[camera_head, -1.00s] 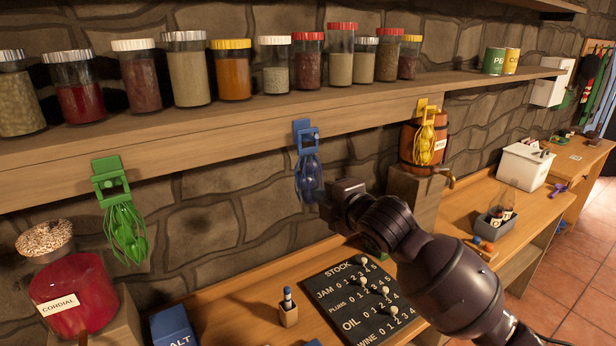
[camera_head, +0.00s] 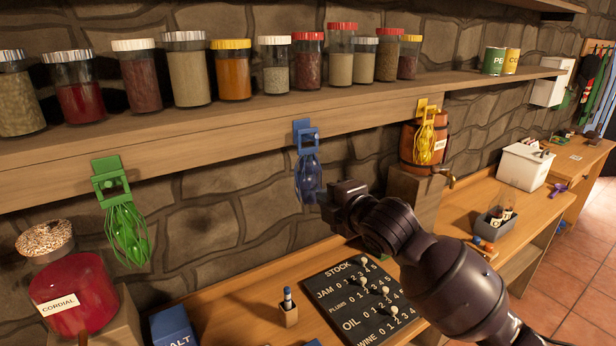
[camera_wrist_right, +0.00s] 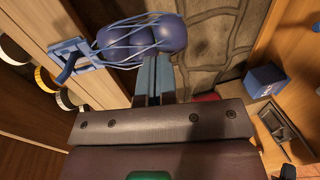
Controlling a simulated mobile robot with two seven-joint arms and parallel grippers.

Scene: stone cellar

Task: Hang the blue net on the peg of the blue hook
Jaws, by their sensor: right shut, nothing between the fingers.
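The blue hook (camera_head: 304,129) is fixed to the front edge of the wooden shelf. The blue net (camera_head: 309,178), with dark blue round things in it, hangs below the hook. In the right wrist view, strands of the net (camera_wrist_right: 160,38) run to the hook (camera_wrist_right: 72,56) and appear to loop on it; the exact seat on the peg is too small to tell. My right gripper (camera_head: 324,208) is just below and right of the net. In its wrist view the fingers (camera_wrist_right: 154,78) are together, empty, close beside the net's bulge. My left gripper is out of view.
A green hook (camera_head: 108,172) with a green net (camera_head: 128,235) hangs at left, a yellow hook with a yellow net (camera_head: 424,135) at right before a barrel. Several jars line the shelf (camera_head: 220,125). Below stand a stock board (camera_head: 350,300) and a red cordial jar (camera_head: 75,295).

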